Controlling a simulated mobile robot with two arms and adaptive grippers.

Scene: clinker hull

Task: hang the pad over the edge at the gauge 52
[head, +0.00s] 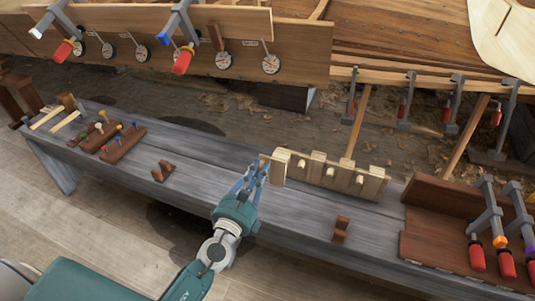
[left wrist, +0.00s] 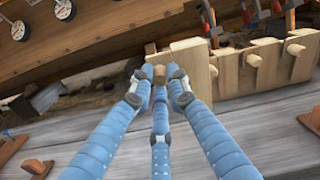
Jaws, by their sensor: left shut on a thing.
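The pad (head: 281,166) is a pale wooden block at the left end of a peg rack; it also shows in the left wrist view (left wrist: 191,66). My left gripper (head: 262,168) is shut on it from the near left side. In the left wrist view, its blue fingers (left wrist: 158,78) close together at the pad's left, covering the grip point. Several round dial gauges hang on the hull plank, one at its right end (head: 271,64). Their numbers are too small to read, so I cannot tell which is 52. My right gripper is not in view.
The pale rack (head: 335,176) with several pegs stands just right of the pad on the grey bench (head: 200,180). Clamps with red handles (head: 182,60) grip the plank's edge. More clamps (head: 505,262) stand in a brown holder at the right.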

